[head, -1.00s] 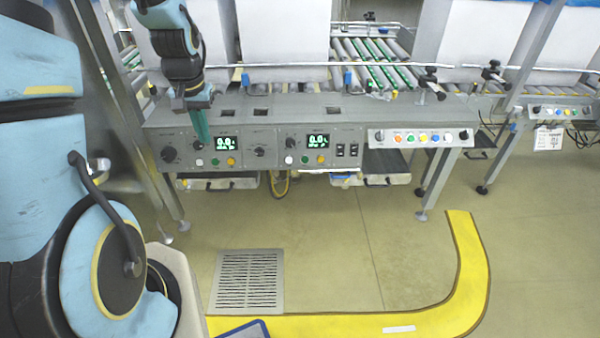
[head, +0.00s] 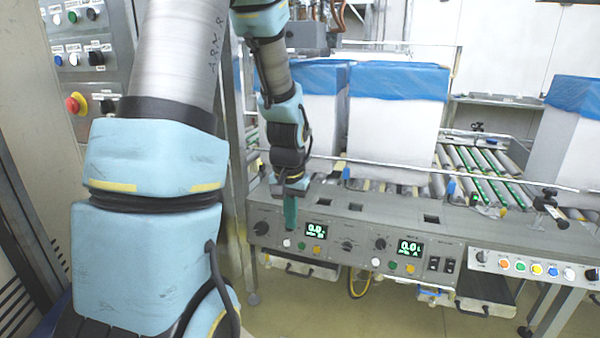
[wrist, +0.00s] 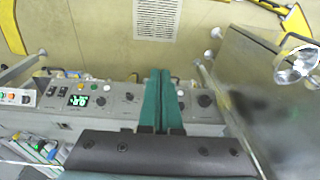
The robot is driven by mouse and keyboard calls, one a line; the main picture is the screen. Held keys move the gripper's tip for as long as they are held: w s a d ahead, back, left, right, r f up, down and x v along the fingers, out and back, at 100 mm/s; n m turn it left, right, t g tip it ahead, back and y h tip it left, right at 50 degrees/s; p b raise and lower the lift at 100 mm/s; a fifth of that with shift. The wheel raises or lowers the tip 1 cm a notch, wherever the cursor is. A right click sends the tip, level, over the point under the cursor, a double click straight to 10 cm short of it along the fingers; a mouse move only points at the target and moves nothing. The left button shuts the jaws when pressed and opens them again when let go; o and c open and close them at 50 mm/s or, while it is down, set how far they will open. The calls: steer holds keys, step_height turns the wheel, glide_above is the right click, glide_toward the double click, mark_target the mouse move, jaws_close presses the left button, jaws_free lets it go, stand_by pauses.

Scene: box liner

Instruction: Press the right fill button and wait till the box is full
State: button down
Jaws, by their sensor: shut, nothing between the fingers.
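The grey control panel has two fill sections, each with a lit display and a row of small buttons. The right section has a display (head: 410,248) reading about 0.0, with white (head: 375,262), green (head: 392,266) and yellow (head: 410,268) buttons below it. The right display also shows at left in the wrist view (wrist: 78,100). My gripper (head: 290,226) is shut and empty, its green fingers pointing down by the left section's display (head: 316,231). In the wrist view the fingers (wrist: 160,74) hide part of the panel. Contact cannot be told. White boxes with blue liners (head: 398,120) stand behind the panel.
A coloured-button strip (head: 530,268) lies right of the panel. A guard rail (head: 460,177) runs above the panel top. A roller conveyor (head: 490,170) is behind. A metal post (head: 240,150) stands left of my gripper. The floor in front is open.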

steer(key=s+a+r+n, duration=0.3)
steer(key=s+a+r, duration=0.3)
steer(key=s+a, duration=0.3)
steer(key=shift+s+a, duration=0.4)
steer(key=shift+a, duration=0.05)
stand_by(1.6)
